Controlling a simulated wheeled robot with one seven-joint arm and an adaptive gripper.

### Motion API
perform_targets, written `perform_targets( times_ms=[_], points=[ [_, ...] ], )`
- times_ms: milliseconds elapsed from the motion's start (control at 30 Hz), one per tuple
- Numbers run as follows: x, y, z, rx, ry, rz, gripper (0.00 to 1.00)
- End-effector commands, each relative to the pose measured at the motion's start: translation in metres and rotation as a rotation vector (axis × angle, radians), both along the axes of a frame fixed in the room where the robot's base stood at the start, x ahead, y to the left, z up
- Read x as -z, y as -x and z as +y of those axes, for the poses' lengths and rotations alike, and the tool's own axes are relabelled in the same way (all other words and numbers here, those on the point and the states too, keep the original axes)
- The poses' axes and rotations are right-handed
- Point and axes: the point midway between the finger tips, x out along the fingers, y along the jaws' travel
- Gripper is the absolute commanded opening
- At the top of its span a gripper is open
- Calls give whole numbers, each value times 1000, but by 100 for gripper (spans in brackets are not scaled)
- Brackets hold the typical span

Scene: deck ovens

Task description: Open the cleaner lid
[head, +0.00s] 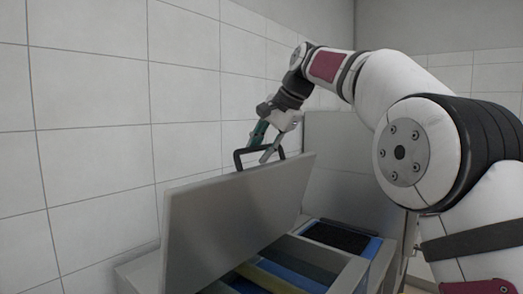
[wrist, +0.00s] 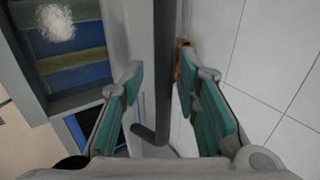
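The cleaner lid (head: 232,218) is a grey metal panel, raised and tilted up over the box in the head view. A black loop handle (head: 238,158) stands on its upper edge. My gripper (head: 262,146) is at the handle, with its green-padded fingers on either side of it. In the wrist view, the dark handle bar (wrist: 163,75) runs between the two fingers of my gripper (wrist: 158,76). The fingers are apart. A gap shows between the bar and the left finger, while the right finger is close to the bar; contact cannot be told.
The cleaner's open interior (head: 285,262) shows blue and dark yellowish bands under the lid. A pale fluffy clump (wrist: 56,22) lies inside in the wrist view. A white tiled wall (head: 95,110) stands close behind and left of the lid.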

Motion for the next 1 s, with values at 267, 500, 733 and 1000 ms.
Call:
perform_targets(
  times_ms=[267,500,733,1000],
  points=[
    [1,0,0,0,2,4,33],
    [-19,7,-11,2,0,-1,33],
    [-48,19,-27,0,0,0,33],
    [-61,25,-34,-1,1,2,33]
  ],
)
